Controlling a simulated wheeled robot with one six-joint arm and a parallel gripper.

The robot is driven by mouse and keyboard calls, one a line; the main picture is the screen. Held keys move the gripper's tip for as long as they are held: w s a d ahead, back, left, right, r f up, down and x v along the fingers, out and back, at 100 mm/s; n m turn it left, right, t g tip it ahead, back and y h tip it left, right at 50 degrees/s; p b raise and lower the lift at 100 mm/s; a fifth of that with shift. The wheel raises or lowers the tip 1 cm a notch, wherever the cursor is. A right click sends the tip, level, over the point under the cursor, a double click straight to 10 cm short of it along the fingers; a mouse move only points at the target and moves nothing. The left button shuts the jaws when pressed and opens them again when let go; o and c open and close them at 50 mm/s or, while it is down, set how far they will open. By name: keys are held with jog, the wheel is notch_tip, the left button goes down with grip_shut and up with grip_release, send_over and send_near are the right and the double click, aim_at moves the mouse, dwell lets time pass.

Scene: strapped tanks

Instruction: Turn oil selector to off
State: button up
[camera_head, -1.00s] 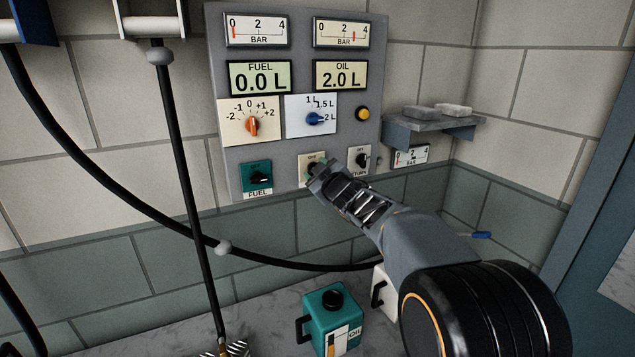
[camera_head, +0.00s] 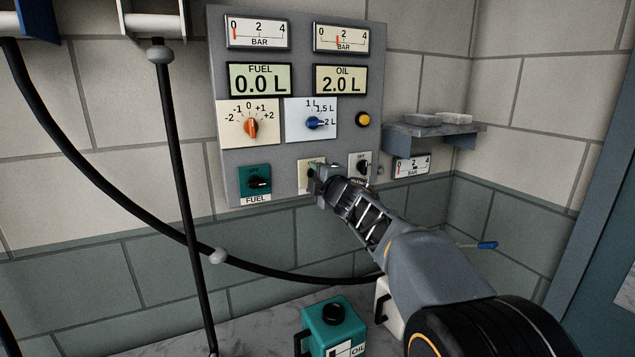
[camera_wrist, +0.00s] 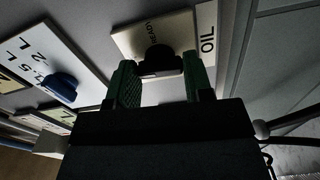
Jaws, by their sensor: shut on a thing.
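The oil selector is a black knob (camera_wrist: 160,58) on a pale plate (camera_head: 303,178) low on the grey panel, with an OIL label (camera_wrist: 207,35) beside it in the wrist view. "READY" is legible on its plate there. My gripper (camera_wrist: 161,76) has its green fingers on both sides of the knob and is shut on it. In the head view my gripper (camera_head: 322,177) covers most of the selector, so I cannot tell its exact setting. The oil display (camera_head: 340,79) reads 2.0 L. The oil gauge (camera_head: 341,37) needle stands between 0 and 2.
The fuel selector (camera_head: 257,183) is left of my gripper, another black selector (camera_head: 361,166) close to its right. Above are the orange knob (camera_head: 251,127), blue knob (camera_head: 315,122) and yellow button (camera_head: 363,119). A shelf (camera_head: 420,131) is at right; a teal can (camera_head: 334,328) stands below.

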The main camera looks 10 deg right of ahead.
jog(key=shift+n, duration=0.6)
jog(key=o, duration=0.9)
jog(key=s+d, duration=0.1)
jog(key=s, duration=0.8)
jog(key=s+d, duration=0.1)
jog(key=s, duration=0.3)
jog(key=shift+s+d, duration=0.25)
jog(key=shift+d, duration=0.1)
